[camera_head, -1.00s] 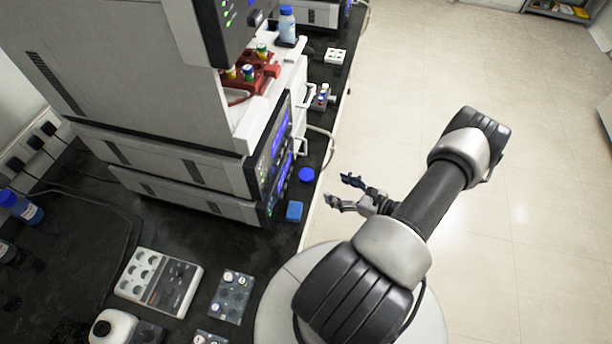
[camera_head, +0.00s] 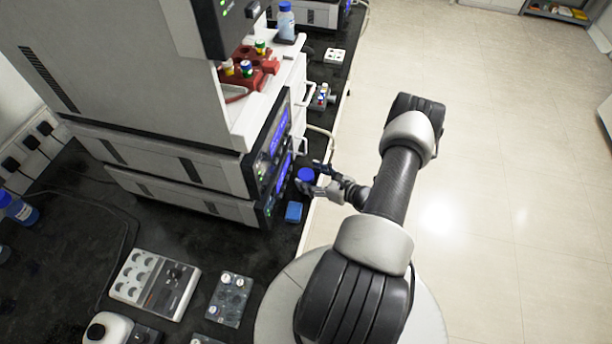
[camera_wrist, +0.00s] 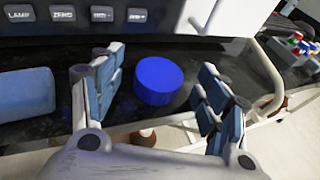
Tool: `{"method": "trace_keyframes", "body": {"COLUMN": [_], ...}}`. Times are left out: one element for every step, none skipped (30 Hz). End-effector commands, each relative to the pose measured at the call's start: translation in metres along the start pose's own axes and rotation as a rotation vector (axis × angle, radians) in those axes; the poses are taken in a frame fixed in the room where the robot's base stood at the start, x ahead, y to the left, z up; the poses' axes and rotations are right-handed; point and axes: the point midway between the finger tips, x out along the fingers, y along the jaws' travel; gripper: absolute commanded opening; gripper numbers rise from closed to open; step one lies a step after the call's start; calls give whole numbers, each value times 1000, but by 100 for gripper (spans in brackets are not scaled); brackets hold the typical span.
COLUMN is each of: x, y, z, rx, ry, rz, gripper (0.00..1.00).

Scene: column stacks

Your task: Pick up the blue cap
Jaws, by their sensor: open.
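The blue cap (camera_head: 305,175) is a short round disc on the black bench top, close to the front of the stacked instrument. In the wrist view the blue cap (camera_wrist: 159,80) lies between and just beyond the two fingers. My gripper (camera_head: 311,178) is open and empty at the bench's edge, its fingers reaching in from the right with the cap near the tips. In the wrist view my gripper (camera_wrist: 155,92) shows one padded finger on each side of the cap, with a gap on both sides.
A blue box-shaped item (camera_head: 293,212) sits on the bench, and it is left of the fingers in the wrist view (camera_wrist: 26,94). The instrument stack (camera_head: 200,170) stands right behind the cap. A pale looped tube (camera_wrist: 270,75) runs at the right. Open floor lies right of the bench.

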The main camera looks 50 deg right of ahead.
Motion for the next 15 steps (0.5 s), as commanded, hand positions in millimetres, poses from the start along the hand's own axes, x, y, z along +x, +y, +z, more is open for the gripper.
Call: {"method": "trace_keyframes", "body": {"x": [0,0,0,0,0,0,0,0,0,0,0,0,0,0,0], "y": [0,0,0,0,0,0,0,0,0,0,0,0,0,0,0], "z": [0,0,0,0,0,0,0,0,0,0,0,0,0,0,0], "rx": [0,0,0,0,0,0,0,0,0,0,0,0,0,0,0], "ry": [0,0,0,0,0,0,0,0,0,0,0,0,0,0,0], "rz": [0,0,0,0,0,0,0,0,0,0,0,0,0,0,0], "gripper": [68,68,68,66,64,62,60,58,55,53,51,48,46,44,42]}}
